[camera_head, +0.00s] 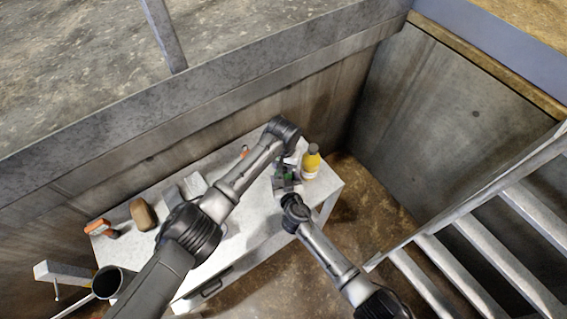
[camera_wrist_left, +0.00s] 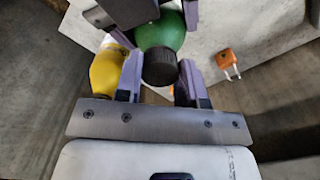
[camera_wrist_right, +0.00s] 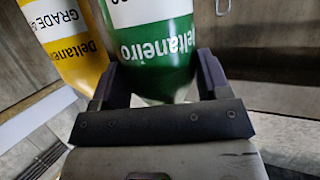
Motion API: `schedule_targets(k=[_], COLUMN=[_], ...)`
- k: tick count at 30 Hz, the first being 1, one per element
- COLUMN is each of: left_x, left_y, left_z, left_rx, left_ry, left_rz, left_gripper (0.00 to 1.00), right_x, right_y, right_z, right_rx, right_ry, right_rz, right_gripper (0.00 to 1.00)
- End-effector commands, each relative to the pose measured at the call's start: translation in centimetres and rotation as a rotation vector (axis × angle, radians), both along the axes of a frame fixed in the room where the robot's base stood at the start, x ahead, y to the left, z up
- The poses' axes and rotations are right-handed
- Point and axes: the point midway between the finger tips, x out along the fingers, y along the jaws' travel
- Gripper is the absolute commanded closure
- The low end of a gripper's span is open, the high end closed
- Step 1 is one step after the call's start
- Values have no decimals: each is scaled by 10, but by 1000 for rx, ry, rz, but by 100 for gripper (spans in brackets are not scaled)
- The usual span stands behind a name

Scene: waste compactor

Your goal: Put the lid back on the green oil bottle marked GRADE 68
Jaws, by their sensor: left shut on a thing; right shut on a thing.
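The green oil bottle (camera_head: 287,174) stands at the right end of the white table, mostly hidden by my arms in the head view. My right gripper (camera_wrist_right: 157,75) is shut around its body (camera_wrist_right: 155,50); only part of its label shows, and the grade mark is cut off. My left gripper (camera_wrist_left: 161,66) comes from above and is shut on the black lid (camera_wrist_left: 160,67). The lid lies over the top of the green bottle (camera_wrist_left: 163,32) in the left wrist view. I cannot tell whether it touches or sits on the neck.
A yellow bottle (camera_head: 310,162) stands close beside the green one. An orange padlock (camera_wrist_left: 229,60) lies on the table (camera_head: 262,232). An orange-and-black tool (camera_head: 101,228) and a brown object (camera_head: 143,214) lie at the left end. A concrete wall (camera_head: 310,108) runs behind; metal stairs (camera_head: 480,240) stand right.

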Motion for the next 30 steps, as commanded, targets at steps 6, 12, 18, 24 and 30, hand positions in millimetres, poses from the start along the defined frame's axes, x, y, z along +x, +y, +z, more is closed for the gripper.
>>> schedule_targets(k=[6, 12, 18, 24, 30], left_x=[1, 1, 1, 0, 0], left_y=[1, 1, 1, 1, 0], left_z=[-1, -1, -1, 0, 2], left_rx=[3, 2, 2, 1, 0], left_ry=[-2, -2, -2, -1, -2], left_rz=[-398, -476, -474, -474, -474], left_gripper=[93, 93, 47, 35, 35], right_x=[0, 0, 0, 0, 0], right_y=[-1, -1, -1, -1, -1], right_z=[-1, -1, -1, -1, -1], right_rx=[-2, -1, -2, -2, -2], right_ry=[2, 2, 1, 1, 1], right_rz=[-2, -2, -2, -2, -2], right_gripper=[96, 96, 96, 96, 96])
